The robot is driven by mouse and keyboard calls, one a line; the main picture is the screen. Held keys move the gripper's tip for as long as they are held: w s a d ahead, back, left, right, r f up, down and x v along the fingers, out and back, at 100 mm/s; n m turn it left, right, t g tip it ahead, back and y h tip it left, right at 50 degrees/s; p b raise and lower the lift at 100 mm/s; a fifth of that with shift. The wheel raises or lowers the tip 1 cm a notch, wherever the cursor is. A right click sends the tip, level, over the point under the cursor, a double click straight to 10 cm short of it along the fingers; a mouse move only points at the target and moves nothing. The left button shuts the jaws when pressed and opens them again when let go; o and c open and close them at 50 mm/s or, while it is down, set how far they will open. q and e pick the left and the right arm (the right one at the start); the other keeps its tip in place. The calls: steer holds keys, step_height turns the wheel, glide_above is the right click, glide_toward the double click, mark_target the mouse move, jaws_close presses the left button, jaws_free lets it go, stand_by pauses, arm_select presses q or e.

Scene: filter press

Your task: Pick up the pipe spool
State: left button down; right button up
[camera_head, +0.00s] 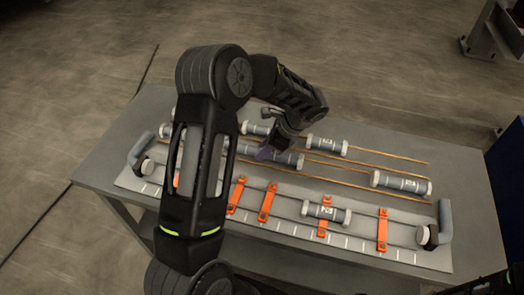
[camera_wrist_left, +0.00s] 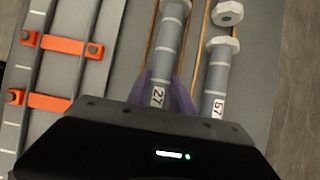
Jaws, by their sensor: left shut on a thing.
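My left gripper (camera_head: 270,150) reaches down over the grey table, its purple fingers shut on a grey pipe spool (camera_head: 289,159) with pale bands. In the left wrist view the fingers (camera_wrist_left: 162,95) close on both sides of this spool (camera_wrist_left: 168,45), near its label, which reads 27. The spool lies lengthwise between wooden strips; whether it touches the table cannot be told. The near end of the spool is hidden by the gripper.
Other spools lie nearby: one behind (camera_head: 327,145), one to the right (camera_head: 401,183), and one in the front fixture (camera_head: 326,212). A spool marked 57 (camera_wrist_left: 217,78) is close beside the held one. Orange clips (camera_head: 382,231) cross the fixture's rails.

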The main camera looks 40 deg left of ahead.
arm_select(q)
steer(key=shift+r, duration=0.1)
step_height(320, 180, up, 9)
steer(key=shift+b, duration=0.7)
steer(key=shift+r, duration=0.4)
